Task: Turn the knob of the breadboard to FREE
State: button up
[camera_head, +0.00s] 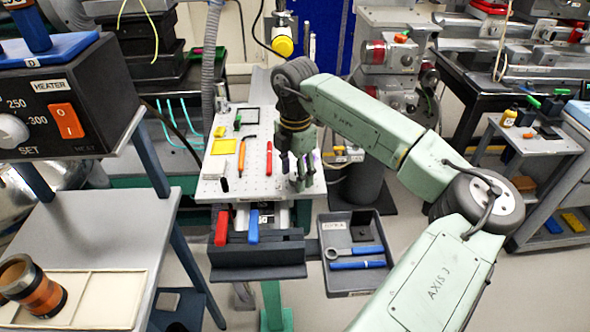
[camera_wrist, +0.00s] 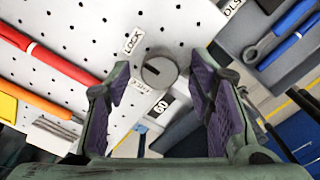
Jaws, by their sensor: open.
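The breadboard (camera_head: 258,184) is a pale plate with rows of holes, on a bench in mid-view. The round grey knob (camera_wrist: 159,73) shows at its edge in the wrist view. A LOCK label (camera_wrist: 132,41) lies to its upper left and a FREE label (camera_wrist: 141,104) just below it. My gripper (camera_head: 297,178) is over the breadboard's near right part. In the wrist view its purple-padded fingers are open, one on each side of the knob, with gaps visible. In the head view the knob is hidden.
A red pen-like tool (camera_head: 269,158), an orange-handled tool (camera_head: 241,158) and a yellow pad (camera_head: 223,146) lie on the breadboard. A grey tray (camera_head: 337,283) with blue-handled tools stands at the near right. Red and blue handles (camera_head: 222,229) stand at the front.

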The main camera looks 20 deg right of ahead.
jog(key=c, duration=1.1)
jog(key=shift+c, duration=0.2)
